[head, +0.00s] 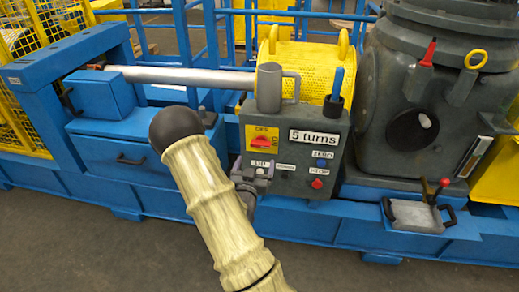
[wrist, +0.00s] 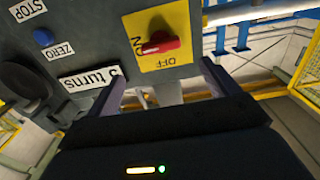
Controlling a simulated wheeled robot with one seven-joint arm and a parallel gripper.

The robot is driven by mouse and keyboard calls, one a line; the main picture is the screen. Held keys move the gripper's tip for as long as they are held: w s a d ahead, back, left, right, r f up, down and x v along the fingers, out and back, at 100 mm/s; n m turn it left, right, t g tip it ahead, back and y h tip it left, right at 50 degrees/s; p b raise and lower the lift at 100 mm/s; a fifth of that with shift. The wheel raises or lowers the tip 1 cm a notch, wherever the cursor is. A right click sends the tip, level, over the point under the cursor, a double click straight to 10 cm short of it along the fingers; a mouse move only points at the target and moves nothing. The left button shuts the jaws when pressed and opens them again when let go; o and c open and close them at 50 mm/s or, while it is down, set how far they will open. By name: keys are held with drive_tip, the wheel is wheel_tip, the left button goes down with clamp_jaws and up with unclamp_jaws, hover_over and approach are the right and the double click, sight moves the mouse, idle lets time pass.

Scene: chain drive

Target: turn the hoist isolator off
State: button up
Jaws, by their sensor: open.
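The hoist isolator is a red knob (head: 261,143) on a yellow plate on the front of the grey control box (head: 310,165). In the wrist view, upside down, the red knob (wrist: 160,45) lies crosswise, one end beside the ON lettering; OFF (wrist: 165,62) is printed on another side of the plate. My gripper (head: 250,175) is in front of the box, just below the isolator in the head view. In the wrist view my gripper (wrist: 161,82) has its fingers spread, with nothing held. The knob is beyond the fingertips, apart from them.
The box also carries a "5 turns" display (head: 314,137), a blue ZERO button (head: 321,163) and a red STOP button (head: 317,184). A grey mug (head: 269,88) and a cup with a blue-handled tool (head: 335,98) stand on top. A dark machine housing (head: 410,110) stands at right.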

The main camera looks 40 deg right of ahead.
sight(260, 146)
drive_tip(key=x, duration=0.9)
drive_tip(key=shift+w+d, duration=0.2)
drive_tip(key=shift+w, duration=0.1)
drive_tip(key=c, duration=1)
